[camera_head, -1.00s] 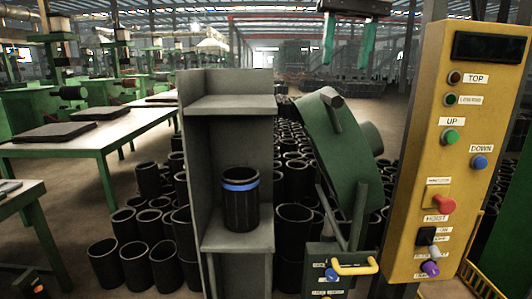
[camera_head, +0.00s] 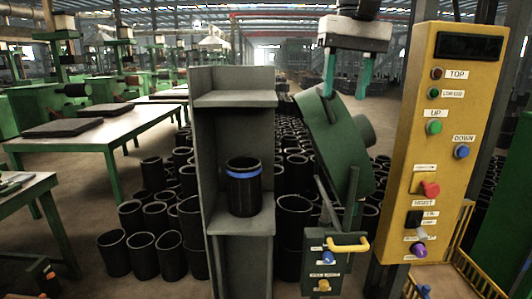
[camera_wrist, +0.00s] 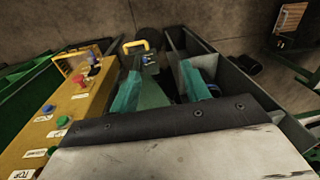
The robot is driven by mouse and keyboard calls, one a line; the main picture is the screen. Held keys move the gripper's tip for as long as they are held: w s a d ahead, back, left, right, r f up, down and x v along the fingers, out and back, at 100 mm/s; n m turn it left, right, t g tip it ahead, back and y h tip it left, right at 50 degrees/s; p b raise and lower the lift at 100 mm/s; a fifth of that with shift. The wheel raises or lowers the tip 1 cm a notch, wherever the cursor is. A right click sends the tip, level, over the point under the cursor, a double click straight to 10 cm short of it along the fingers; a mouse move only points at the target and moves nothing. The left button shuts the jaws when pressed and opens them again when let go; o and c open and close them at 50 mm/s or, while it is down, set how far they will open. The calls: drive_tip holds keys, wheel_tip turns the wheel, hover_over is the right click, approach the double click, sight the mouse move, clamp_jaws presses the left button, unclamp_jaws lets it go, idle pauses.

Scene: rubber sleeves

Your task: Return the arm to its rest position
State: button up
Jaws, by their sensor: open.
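My gripper (camera_head: 347,76) hangs at the top of the head view, right of centre, with its two teal fingers apart and nothing between them. It is above the green tilted machine part (camera_head: 335,140) and left of the yellow control panel. In the wrist view the teal fingers of my gripper (camera_wrist: 160,88) also show spread, with the panel to their left and the grey shelf to their right.
The yellow control panel (camera_head: 455,105) stands close on the right. A grey shelf (camera_head: 235,100) holds a black sleeve with a blue band (camera_head: 243,187). A small box with a yellow handle (camera_head: 347,245) is below my gripper. Several black sleeves (camera_head: 115,253) cover the floor; green tables (camera_head: 110,135) stand left.

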drive_tip(key=s+d+f, duration=0.4)
drive_tip(key=s+f, duration=0.4)
drive_tip(key=s+d+f, duration=0.4)
drive_tip(key=s+f, duration=0.4)
drive_tip(key=f, duration=0.1)
drive_tip(key=s+d+f+t+h, duration=0.1)
drive_tip(key=s+d+f, duration=0.3)
drive_tip(key=s+f, duration=0.4)
drive_tip(key=shift+d+f+m, duration=0.25)
drive_tip(key=shift+f+m, duration=0.15)
drive_tip(key=shift+f, duration=0.1)
